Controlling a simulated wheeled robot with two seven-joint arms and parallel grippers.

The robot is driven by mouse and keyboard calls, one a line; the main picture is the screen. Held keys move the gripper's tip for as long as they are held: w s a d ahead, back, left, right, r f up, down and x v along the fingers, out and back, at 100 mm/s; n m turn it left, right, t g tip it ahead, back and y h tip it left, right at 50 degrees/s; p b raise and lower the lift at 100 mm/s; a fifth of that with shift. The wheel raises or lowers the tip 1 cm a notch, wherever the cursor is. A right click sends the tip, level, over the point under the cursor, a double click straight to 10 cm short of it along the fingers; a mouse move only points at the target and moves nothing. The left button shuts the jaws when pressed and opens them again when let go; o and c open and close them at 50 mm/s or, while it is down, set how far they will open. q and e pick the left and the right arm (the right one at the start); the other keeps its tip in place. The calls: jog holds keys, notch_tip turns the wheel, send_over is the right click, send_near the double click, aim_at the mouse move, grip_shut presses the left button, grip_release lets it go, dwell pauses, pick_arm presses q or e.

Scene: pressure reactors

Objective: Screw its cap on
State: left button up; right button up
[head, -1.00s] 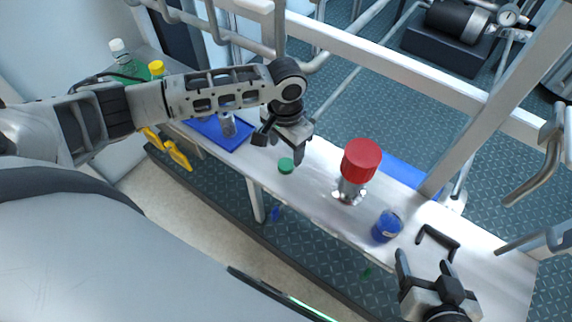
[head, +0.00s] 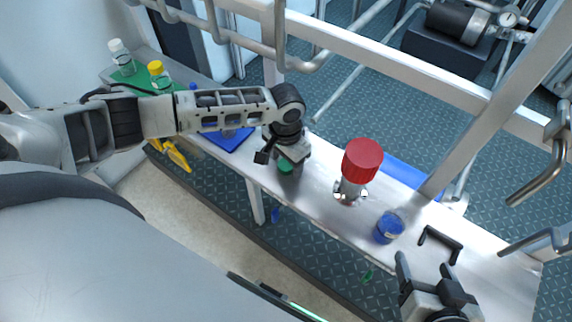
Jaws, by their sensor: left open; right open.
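A small green cap (head: 286,168) lies on the white bench top. My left gripper (head: 279,166) is open and directly over it; the fingers partly hide the cap, and I cannot tell whether they touch it. A clear bottle with a white cap (head: 117,52) and one with a yellow cap (head: 159,75) stand on the green mat at the far left. Another clear vessel on the blue tray is mostly hidden behind my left arm. Which one the cap belongs to is not clear. My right gripper (head: 424,271) is open and empty above the bench at the lower right.
A red-topped metal reactor (head: 360,163) stands on the bench (head: 321,198) right of the cap. A blue container (head: 388,228) and a black handle-shaped piece (head: 440,241) lie further right. A blue tray (head: 232,142) is behind my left gripper. A metal frame (head: 400,72) runs behind the bench.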

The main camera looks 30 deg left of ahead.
pick_arm(q)
jog(key=c, duration=0.9)
jog(key=shift+c, duration=0.6)
jog(key=shift+r, duration=0.1)
